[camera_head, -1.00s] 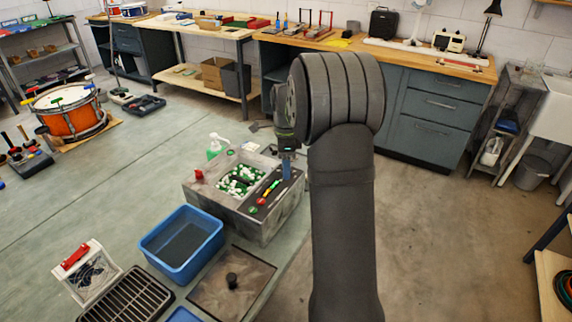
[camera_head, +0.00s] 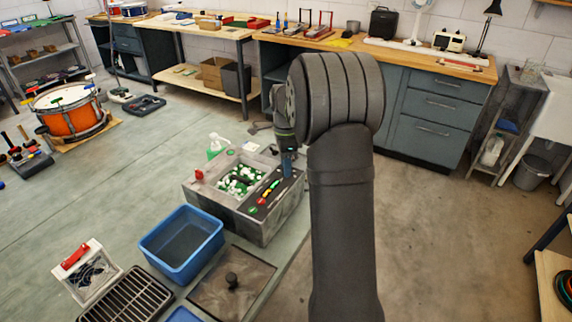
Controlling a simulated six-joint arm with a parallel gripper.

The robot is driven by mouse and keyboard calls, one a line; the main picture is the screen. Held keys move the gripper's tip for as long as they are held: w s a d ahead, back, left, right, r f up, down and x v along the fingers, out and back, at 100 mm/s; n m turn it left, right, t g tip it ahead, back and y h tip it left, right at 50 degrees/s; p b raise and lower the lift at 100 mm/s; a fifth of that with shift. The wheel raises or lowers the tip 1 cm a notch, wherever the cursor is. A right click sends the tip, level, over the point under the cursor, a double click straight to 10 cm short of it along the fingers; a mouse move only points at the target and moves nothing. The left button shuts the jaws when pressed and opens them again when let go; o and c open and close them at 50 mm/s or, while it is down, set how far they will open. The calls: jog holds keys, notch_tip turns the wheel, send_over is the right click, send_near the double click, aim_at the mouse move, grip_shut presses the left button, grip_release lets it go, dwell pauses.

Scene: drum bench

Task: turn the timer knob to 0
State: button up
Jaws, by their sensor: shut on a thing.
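The grey bench machine (camera_head: 262,229) stands on the table left of my arm, with a tub of green and white pieces (camera_head: 240,181) in its top. Its dark control strip (camera_head: 285,188) carries green, yellow and red controls (camera_head: 268,193). My gripper (camera_head: 287,172) points down at the far end of this strip, its blue fingers shut at the panel. The timer knob cannot be made out; the fingers cover that spot, and its pointer and scale are hidden.
A red knob or button (camera_head: 198,175) sits on the machine's left corner. A blue bin (camera_head: 181,244), a dark plate with a round knob (camera_head: 232,282) and a black grate (camera_head: 128,297) stand in front. A green-white bottle (camera_head: 215,146) stands behind the machine.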

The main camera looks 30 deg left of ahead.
jog(key=n, duration=0.8)
jog(key=shift+r+n, duration=0.1)
jog(key=shift+n, duration=0.3)
jog(key=n, duration=0.4)
jog(key=shift+s+n+t, duration=0.1)
jog(key=shift+n+t, duration=0.2)
jog(key=n, duration=0.4)
jog(key=shift+d, duration=0.1)
jog(key=n, duration=0.8)
jog(key=shift+n, duration=0.3)
jog(key=n, duration=0.4)
jog(key=shift+d+y, duration=0.1)
jog(key=shift+y, duration=0.2)
jog(key=shift+n, duration=2)
